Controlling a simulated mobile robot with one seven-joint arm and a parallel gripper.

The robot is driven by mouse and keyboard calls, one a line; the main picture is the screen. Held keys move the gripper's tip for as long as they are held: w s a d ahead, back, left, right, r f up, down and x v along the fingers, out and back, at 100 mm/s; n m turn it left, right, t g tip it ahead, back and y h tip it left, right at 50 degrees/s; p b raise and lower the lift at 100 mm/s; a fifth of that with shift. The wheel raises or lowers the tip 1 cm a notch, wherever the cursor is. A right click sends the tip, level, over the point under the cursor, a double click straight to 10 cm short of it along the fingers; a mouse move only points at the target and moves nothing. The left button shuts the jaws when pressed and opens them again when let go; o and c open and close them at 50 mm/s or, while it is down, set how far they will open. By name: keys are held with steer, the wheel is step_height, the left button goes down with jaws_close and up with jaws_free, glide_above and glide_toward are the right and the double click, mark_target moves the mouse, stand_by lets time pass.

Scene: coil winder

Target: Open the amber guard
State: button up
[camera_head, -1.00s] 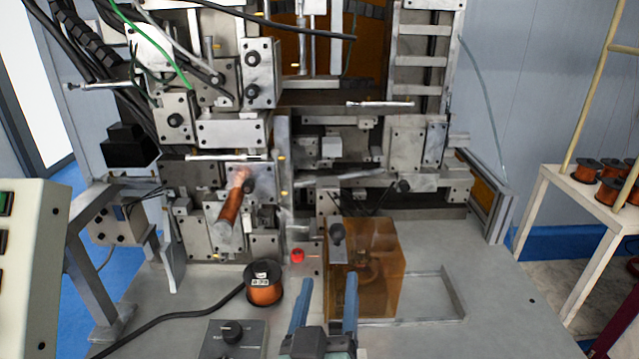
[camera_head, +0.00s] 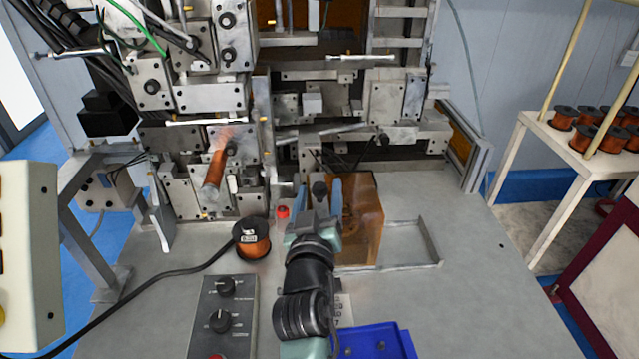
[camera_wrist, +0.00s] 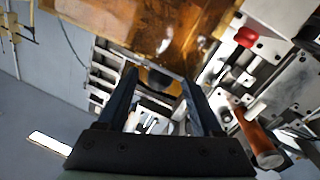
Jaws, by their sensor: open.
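The amber guard (camera_head: 365,222) is a see-through orange box on the grey bench, right of the middle, with a dark round knob (camera_head: 320,189) at its upper left. It looks closed over a part that shows dimly inside. My gripper (camera_head: 319,194) is open, with its blue fingers on either side of the knob in this view. I cannot tell whether they touch it. In the wrist view the amber guard (camera_wrist: 130,22) fills the top, and a dark round shape lies between the fingertips (camera_wrist: 158,80).
A copper spool (camera_head: 252,240) and a red button (camera_head: 283,212) are left of my gripper. A control box with knobs (camera_head: 222,305) and a blue tray (camera_head: 375,342) are nearer. A metal frame (camera_head: 432,240) lies right of the guard. The winder stands behind.

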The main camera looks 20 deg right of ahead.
steer(key=shift+w+d, duration=0.35)
steer(key=shift+w, duration=0.3)
jaws_close()
stand_by(1.1)
